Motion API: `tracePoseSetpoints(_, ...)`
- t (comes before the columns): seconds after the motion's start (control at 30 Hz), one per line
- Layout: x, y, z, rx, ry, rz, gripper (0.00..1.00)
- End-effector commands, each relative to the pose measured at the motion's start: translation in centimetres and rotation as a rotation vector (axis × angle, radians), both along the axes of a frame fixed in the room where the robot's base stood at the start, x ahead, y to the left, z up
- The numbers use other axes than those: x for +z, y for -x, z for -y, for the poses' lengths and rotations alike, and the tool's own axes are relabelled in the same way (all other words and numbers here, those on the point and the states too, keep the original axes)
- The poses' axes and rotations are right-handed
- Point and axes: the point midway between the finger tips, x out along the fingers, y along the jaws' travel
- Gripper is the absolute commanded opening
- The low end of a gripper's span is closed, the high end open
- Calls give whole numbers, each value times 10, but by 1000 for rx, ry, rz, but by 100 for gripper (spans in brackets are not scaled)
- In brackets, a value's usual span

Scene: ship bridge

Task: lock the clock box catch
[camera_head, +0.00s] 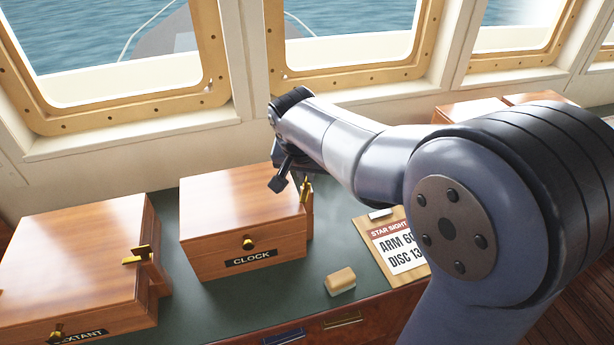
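The clock box (225,215) is a closed wooden box with a black CLOCK label (251,258) and a round brass knob (249,243) on its front. Its brass catch (306,190) is on the right side, near the top edge. The catch's upper part looks upright, but its exact setting is too small to tell. My gripper (279,184) hangs over the right part of the lid, just left of the catch. It looks apart from the catch. Its dark fingertips are seen at an angle, and their opening cannot be made out.
The sextant box (75,260) with its own brass catch (138,256) stands at left. A tan block (340,281) and a star sight clipboard (392,245) lie on the green counter (290,290) at right. Windows rise behind. My arm hides the counter's right part.

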Motion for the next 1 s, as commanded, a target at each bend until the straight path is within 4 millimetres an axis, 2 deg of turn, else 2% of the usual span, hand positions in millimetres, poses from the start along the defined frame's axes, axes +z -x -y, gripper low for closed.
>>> tracePoseSetpoints(0.7,0,-3,-4,-678,0,2,0)
tracePoseSetpoints(1.0,1,-5,-4,-916,-1,2,0)
